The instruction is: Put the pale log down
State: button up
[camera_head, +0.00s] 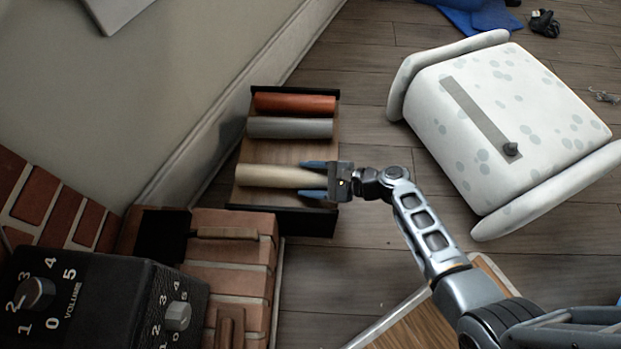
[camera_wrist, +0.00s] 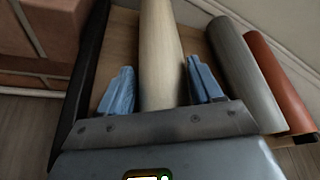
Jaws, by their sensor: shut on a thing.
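The pale log (camera_head: 268,176) is a cream cylinder lying lengthwise over the wooden rack (camera_head: 285,150), near its dark front end. It also shows in the wrist view (camera_wrist: 160,55), running away between the fingers. My gripper (camera_head: 318,180) is at the log's right end, with one blue finger on each side, shut on it. In the wrist view my gripper (camera_wrist: 155,90) shows small apparent gaps beside the log. Whether the log rests on the rack's floor or hangs just above it, I cannot tell.
A grey log (camera_head: 290,128) and a red-brown log (camera_head: 295,104) lie at the rack's far end. Bare rack floor separates them from the pale log. Brickwork (camera_head: 235,255) and a black volume box (camera_head: 95,300) stand at lower left. A white spotted armchair (camera_head: 510,120) is right.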

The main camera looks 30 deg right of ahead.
jog(key=o, duration=1.6)
jog(key=shift+c, duration=0.2)
jog(key=shift+s+d+r, duration=0.1)
jog(key=p+v, duration=0.5)
jog(key=v, duration=0.6)
jog(key=shift+s+d+r, duration=0.15)
jog(key=shift+s+d, duration=0.1)
jog(key=shift+s, duration=0.05)
